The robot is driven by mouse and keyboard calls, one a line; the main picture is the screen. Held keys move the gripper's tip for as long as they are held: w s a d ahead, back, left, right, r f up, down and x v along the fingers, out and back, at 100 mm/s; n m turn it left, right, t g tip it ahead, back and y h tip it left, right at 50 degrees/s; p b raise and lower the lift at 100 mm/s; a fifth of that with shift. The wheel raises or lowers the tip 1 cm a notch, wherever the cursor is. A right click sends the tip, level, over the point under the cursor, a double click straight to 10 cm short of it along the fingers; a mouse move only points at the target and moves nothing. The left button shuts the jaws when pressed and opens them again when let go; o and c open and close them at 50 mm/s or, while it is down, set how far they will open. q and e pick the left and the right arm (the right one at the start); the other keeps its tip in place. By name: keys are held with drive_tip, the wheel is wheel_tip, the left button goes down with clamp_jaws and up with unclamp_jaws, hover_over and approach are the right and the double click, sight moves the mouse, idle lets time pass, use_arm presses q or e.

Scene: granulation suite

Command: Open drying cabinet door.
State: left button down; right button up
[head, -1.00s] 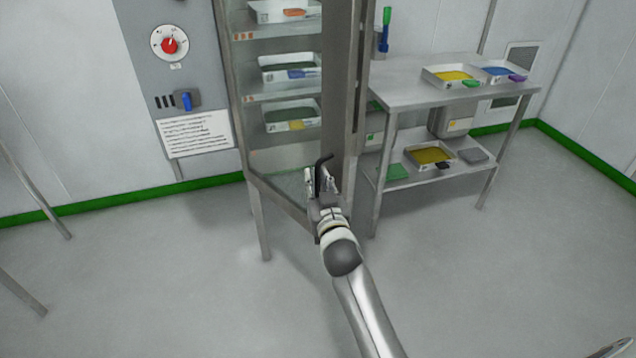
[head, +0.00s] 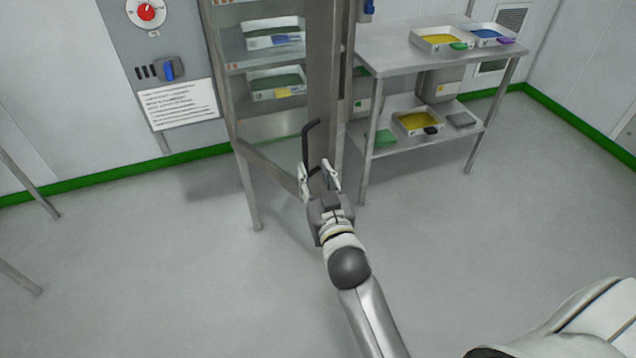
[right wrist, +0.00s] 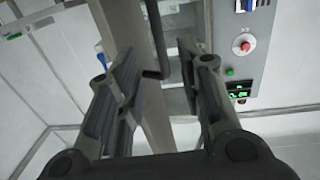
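The drying cabinet (head: 225,75) is a metal frame with shelves holding trays. Its door (head: 322,75) appears to stand ajar, its metal edge post angled out toward me and its lower rail running diagonally. A dark, bent handle (head: 308,145) is on this post; it also shows in the right wrist view (right wrist: 158,40). My right gripper (head: 319,170) is open, its fingers apart at the handle's lower end. In the right wrist view the handle lies beyond the open fingers (right wrist: 165,85), not clamped. Whether a finger touches it I cannot tell. My left gripper is not in view.
A grey control panel (head: 115,40) with a red knob (head: 146,12) and a blue switch (head: 168,70) is left of the cabinet. A steel table (head: 385,55) with trays stands close on the right. The floor in front is clear.

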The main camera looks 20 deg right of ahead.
drive_tip(key=shift+s+a, duration=0.15)
drive_tip(key=shift+s, duration=1)
